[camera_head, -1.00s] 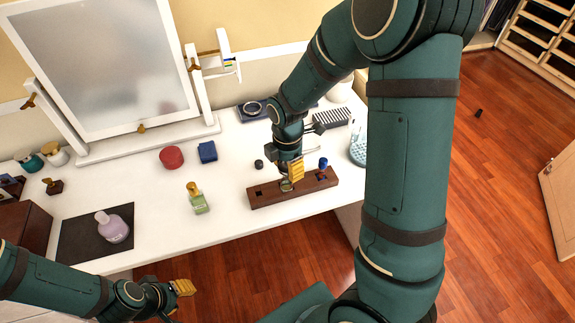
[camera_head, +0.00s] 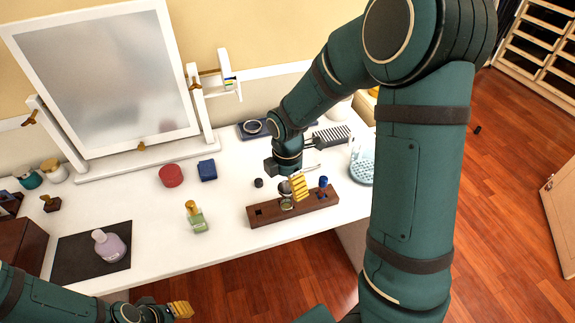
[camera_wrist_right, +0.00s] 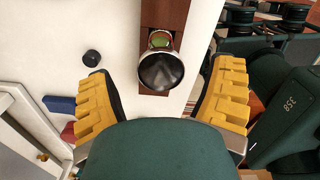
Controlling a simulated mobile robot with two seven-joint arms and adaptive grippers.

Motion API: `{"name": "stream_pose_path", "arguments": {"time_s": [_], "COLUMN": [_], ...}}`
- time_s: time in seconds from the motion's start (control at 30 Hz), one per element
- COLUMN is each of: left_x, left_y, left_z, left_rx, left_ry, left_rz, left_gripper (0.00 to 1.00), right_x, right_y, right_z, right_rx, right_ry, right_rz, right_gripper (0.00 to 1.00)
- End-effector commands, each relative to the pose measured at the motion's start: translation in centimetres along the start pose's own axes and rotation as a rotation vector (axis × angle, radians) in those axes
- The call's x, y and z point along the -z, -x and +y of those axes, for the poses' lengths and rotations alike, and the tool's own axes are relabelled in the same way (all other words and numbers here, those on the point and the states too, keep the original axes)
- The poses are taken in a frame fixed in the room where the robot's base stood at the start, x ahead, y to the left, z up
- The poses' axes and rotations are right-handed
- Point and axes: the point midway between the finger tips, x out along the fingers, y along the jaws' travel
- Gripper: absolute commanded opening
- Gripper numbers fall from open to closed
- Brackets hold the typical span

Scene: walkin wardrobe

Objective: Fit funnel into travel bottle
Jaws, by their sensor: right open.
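A grey metal funnel (camera_wrist_right: 161,71) stands wide end up, seen from above in the right wrist view; its spout is hidden. It also shows small in the head view (camera_head: 285,188), directly above a small greenish travel bottle (camera_head: 286,204) in the wooden rack (camera_head: 318,202). I cannot tell how deep the spout sits in the bottle. My right gripper (camera_wrist_right: 162,101) is open, its yellow fingers wide apart on either side of the funnel and apart from it. My left gripper (camera_head: 180,309) is low at the front, away from the table; its jaw opening is unclear.
A small black cap (camera_head: 259,183) lies behind the rack, and a blue-topped item (camera_head: 323,182) stands in its right end. A green perfume bottle (camera_head: 196,217), red tin (camera_head: 171,176) and blue box (camera_head: 207,170) stand left. A striped box (camera_head: 331,136) is behind.

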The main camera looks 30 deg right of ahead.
Motion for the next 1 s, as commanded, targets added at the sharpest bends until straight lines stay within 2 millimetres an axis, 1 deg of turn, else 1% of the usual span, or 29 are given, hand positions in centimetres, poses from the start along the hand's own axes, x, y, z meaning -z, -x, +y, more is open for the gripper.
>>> {"name": "stream_pose_path", "arguments": {"time_s": [0.03,0.3,0.4,0.5,0.6,0.7,1.0], "left_x": [0.0,0.0,0.0,0.0,0.0,0.0,0.0], "left_y": [0.0,0.0,0.0,0.0,0.0,0.0,0.0], "left_z": [0.0,0.0,0.0,0.0,0.0,0.0,0.0], "left_rx": [0.0,0.0,0.0,0.0,0.0,0.0,0.0], "left_ry": [0.0,0.0,0.0,0.0,0.0,0.0,0.0], "left_rz": [0.0,0.0,0.0,0.0,0.0,0.0,0.0], "left_gripper": [0.37,0.37,0.37,0.37,0.37,0.37,0.37], "right_x": [0.0,0.0,0.0,0.0,0.0,0.0,0.0], "right_y": [1.1,6.6,8.2,9.2,9.9,10.1,10.1], "right_z": [0.1,0.1,0.1,0.1,0.0,0.0,0.0], "right_rx": [-0.006,-0.007,-0.004,-0.003,-0.002,-0.001,0.0], "right_ry": [0.0,0.0,0.0,0.0,0.001,0.001,0.0], "right_rz": [0.0,0.0,0.0,0.0,0.0,0.0,0.0], "right_gripper": [0.82,0.82,0.82,0.82,0.82,0.82,0.82]}}
